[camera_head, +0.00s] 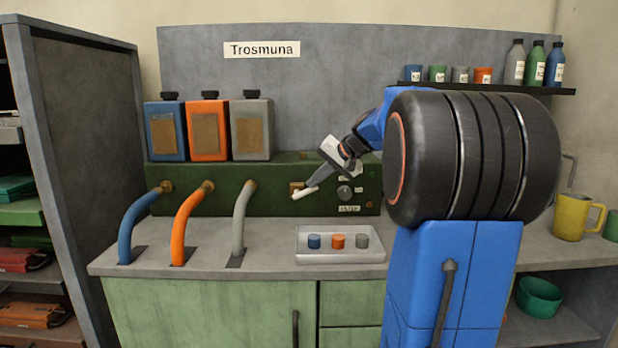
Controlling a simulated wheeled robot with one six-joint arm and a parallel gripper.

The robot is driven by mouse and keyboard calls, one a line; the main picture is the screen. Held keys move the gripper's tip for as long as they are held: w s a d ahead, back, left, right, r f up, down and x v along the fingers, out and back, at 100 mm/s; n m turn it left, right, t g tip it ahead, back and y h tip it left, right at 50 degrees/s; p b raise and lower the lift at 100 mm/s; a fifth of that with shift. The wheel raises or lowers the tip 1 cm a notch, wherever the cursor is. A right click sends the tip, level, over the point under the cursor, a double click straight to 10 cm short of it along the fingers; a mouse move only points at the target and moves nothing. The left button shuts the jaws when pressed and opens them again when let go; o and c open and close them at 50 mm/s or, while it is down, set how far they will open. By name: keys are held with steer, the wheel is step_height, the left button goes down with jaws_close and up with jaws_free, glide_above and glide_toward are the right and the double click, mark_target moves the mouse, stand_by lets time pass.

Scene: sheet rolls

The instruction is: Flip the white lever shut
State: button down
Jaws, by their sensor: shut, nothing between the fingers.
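The white lever (305,193) sticks out from the front of the green panel (225,205), near a small brass fitting (296,185). It lies nearly level, tilted slightly down to the left. My gripper (314,184) is shut and empty, reaching in from the right. Its tips are right at the lever's right end, just above it. I cannot tell whether they touch it. A round dark knob (344,192) sits on the panel to the right.
Blue, orange and grey canisters (208,130) stand on the panel. Blue, orange and grey hoses (187,222) run down to the counter. A tray (340,258) with three coloured caps lies below the lever. A yellow mug (571,217) stands far right. The counter's left front is clear.

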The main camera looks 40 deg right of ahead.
steer(key=f+t+y, duration=0.1)
steer(key=s+d+f+m+t+y, duration=0.1)
steer(key=shift+d+f+y, duration=0.2)
steer(key=shift+y, duration=0.1)
steer(key=shift+f, duration=0.2)
steer(key=shift+s+d+f, duration=0.1)
steer(key=shift+d+f, duration=0.05)
steer(key=shift+f, duration=0.2)
steer(key=shift+r, duration=0.1)
steer(key=a+r+v, duration=0.1)
steer(key=r+v, duration=0.1)
steer(key=v, duration=1)
steer(key=shift+w, duration=0.3)
steer(key=shift+r, duration=0.15)
stand_by(0.4)
